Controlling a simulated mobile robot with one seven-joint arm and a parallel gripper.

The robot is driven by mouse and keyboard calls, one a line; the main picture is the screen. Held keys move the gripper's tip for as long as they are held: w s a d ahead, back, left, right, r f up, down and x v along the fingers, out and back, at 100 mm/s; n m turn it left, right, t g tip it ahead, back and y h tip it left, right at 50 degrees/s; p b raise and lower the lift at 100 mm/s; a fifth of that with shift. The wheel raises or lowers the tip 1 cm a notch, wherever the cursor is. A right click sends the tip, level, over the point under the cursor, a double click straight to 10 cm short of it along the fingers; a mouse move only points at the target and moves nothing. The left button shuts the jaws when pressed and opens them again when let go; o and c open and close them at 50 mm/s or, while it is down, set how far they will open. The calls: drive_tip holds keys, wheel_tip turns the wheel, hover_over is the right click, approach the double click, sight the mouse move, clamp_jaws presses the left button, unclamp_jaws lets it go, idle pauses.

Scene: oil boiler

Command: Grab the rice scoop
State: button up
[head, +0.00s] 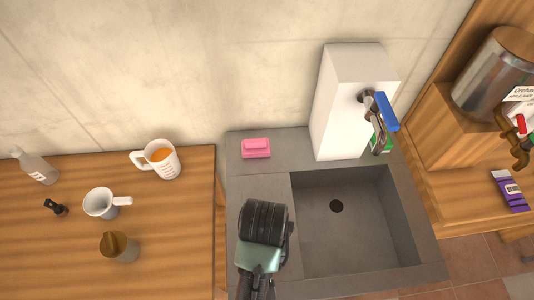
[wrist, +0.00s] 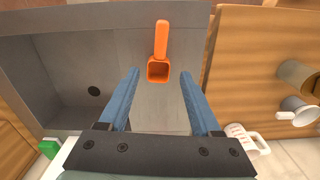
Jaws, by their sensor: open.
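The rice scoop (wrist: 160,52) is orange, with a square cup and a straight handle, and shows in the wrist view. It lies on the grey ledge beside the sink basin, its cup toward my gripper and its handle pointing away. My gripper (wrist: 160,74) is open and empty, with its two blue fingers apart on either side of the scoop's cup. They do not touch it. In the head view the scoop is hidden, with my arm over the ledge left of the basin.
The grey sink (head: 350,225) has a white tap block (head: 345,95) behind it. A pink sponge (head: 256,148) sits on the back ledge. The wooden counter (head: 175,240) at left holds a measuring cup (head: 163,160), a white mug (head: 101,203) and a jar (head: 118,247).

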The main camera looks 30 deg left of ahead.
wheel_tip(320, 180, down, 6)
drive_tip(key=shift+s+f, duration=0.1)
drive_tip(key=shift+w+a+f+p, duration=0.1)
drive_tip(key=shift+f+p, duration=0.2)
drive_tip(key=shift+f, duration=1.25)
drive_tip(key=shift+w+f+p, duration=0.1)
drive_tip(key=shift+f+p, duration=0.15)
drive_tip(key=shift+f, duration=1.25)
clamp_jaws()
